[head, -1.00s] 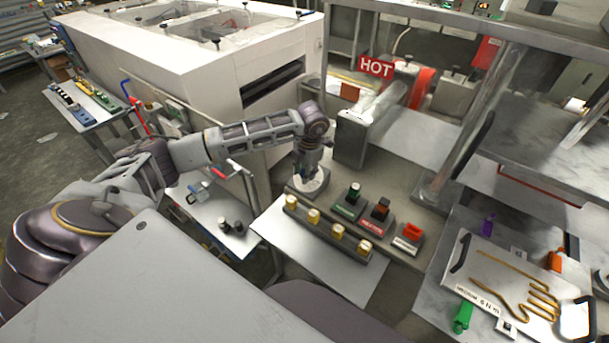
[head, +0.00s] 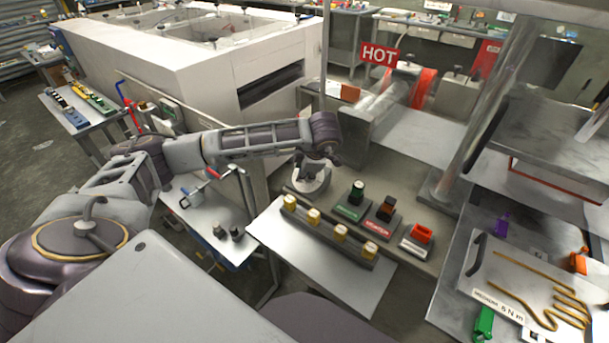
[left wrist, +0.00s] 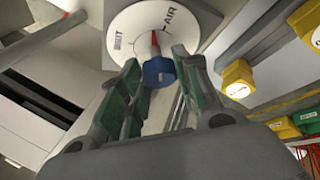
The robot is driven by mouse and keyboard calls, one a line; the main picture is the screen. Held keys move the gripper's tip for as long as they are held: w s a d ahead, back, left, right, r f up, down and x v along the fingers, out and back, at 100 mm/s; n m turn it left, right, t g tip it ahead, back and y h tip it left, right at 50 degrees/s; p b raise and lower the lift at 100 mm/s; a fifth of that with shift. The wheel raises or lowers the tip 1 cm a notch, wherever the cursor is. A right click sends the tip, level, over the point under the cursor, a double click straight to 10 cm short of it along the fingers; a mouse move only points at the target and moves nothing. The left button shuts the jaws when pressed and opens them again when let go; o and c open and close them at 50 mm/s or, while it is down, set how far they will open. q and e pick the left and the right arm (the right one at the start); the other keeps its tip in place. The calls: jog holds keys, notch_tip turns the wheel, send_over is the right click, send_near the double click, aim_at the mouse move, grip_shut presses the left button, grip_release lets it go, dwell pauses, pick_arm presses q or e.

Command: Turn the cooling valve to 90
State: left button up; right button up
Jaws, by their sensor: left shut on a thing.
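A round white dial (left wrist: 120,38) with dark lettering, part of which reads AIR, fills the top of the left wrist view. At its centre is a blue knob (left wrist: 158,71) with a red pointer (left wrist: 155,40) that points up in that view, close to the lettering. My left gripper (left wrist: 158,82) is shut on the blue knob, one green-padded finger on each side. In the head view, the left gripper (head: 313,170) reaches down over the white dial (head: 314,186) and hides the knob. My right gripper is not in view.
A row of yellow knobs (head: 341,232) stands just in front of the dial. Green, orange and red controls (head: 381,213) are to its right. A red HOT sign (head: 379,54) hangs behind, near a metal roller.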

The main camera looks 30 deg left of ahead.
pick_arm(q)
jog(key=shift+m+t+b, duration=0.4)
jog(key=shift+m+b, duration=0.6)
jog(key=shift+b, duration=0.1)
jog(key=shift+m+y+b, duration=0.3)
jog(key=shift+m+b, duration=0.1)
jog(key=shift+b, duration=0.05)
jog(key=shift+t, duration=0.3)
jog(key=shift+m+b, duration=0.6)
jog(key=shift+b, duration=0.15)
jog(key=shift+s+m+t+b, duration=0.1)
jog(key=shift+m+t+b, duration=0.25)
jog(key=shift+m+t, duration=0.05)
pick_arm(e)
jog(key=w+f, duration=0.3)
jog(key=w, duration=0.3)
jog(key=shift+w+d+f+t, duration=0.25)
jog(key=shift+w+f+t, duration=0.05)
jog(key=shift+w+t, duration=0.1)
pick_arm(q)
jog(key=o, duration=1)
jog(key=shift+d, duration=0.1)
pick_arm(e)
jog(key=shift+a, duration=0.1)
pick_arm(q)
jog(key=shift+r, duration=0.1)
